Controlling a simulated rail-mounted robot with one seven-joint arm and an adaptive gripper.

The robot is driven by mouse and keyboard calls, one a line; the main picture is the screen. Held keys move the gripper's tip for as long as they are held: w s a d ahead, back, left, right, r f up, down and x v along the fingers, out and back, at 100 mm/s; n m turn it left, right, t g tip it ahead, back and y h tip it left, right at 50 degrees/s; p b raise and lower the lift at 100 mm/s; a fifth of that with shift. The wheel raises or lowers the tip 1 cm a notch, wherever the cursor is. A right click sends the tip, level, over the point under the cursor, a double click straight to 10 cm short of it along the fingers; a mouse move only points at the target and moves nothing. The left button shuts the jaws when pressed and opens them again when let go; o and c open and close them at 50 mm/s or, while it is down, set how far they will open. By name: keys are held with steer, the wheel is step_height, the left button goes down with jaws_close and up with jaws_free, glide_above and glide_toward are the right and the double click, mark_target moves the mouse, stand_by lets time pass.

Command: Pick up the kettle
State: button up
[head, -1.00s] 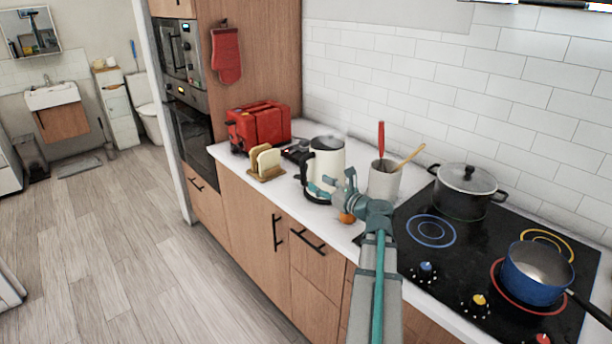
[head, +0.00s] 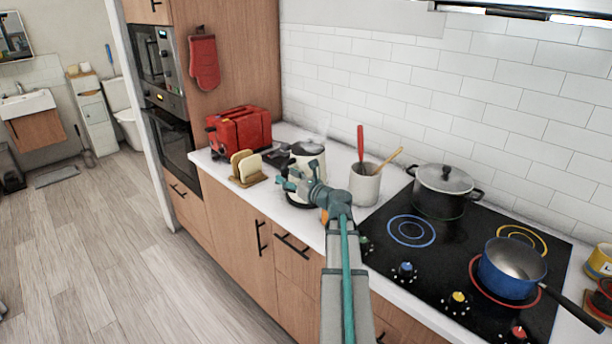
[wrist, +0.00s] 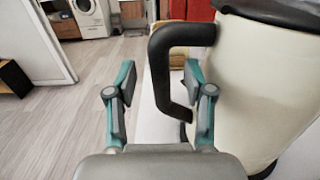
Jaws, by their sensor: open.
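The cream kettle (head: 308,150) with a dark lid and black handle stands upright on the white counter, between the toaster and the utensil pot. My gripper (head: 290,184) is in front of it in the head view and hides its lower part. In the wrist view the kettle (wrist: 262,85) fills the right side, its black handle (wrist: 160,72) pointing left. My gripper (wrist: 158,88) is open there, one finger on each side of the handle's upright bar in the picture. I see no clear contact with the handle, and the depth between them is hard to tell.
Bread slices in a wooden holder (head: 246,167) and a red toaster (head: 240,130) stand left of the kettle. A utensil pot (head: 365,186) stands to its right. The hob holds a black lidded pot (head: 443,190) and a blue saucepan (head: 510,268).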

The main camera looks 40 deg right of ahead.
steer(key=shift+w, duration=1.15)
jaws_close()
steer(key=shift+r, duration=0.1)
